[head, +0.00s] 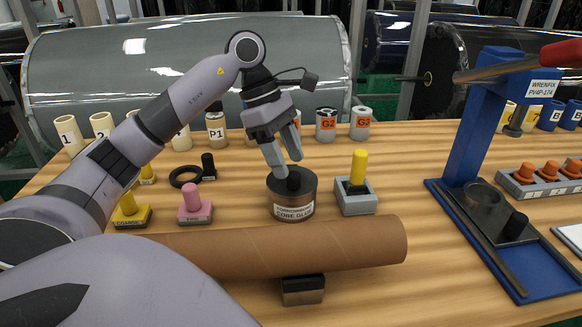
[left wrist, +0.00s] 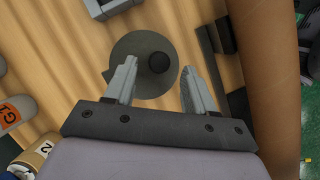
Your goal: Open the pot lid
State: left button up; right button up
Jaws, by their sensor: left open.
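The pot (head: 292,208) is a dark brown can with a white core glue label, standing on the wooden table in the middle of the head view. Its flat dark lid (head: 279,184) sits on top with a black knob (head: 293,178). In the left wrist view the round lid (left wrist: 142,88) and its knob (left wrist: 158,63) lie between and just beyond the fingertips. My left gripper (head: 283,163) is open just above the lid, its fingers around the knob's sides; contact cannot be told. My right gripper is not in view.
A long cardboard tube (head: 300,249) lies in front of the pot on a dark block (head: 303,288). A yellow-handled tool in a grey holder (head: 356,196) stands to the right. A pink stamp (head: 195,203) stands left. A blue press (head: 470,130) is further right.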

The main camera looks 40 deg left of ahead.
pick_arm(q)
jog(key=shift+x, duration=1.35)
grip_shut()
jog(key=shift+w+a+r, duration=0.2)
jog(key=shift+r, duration=0.15)
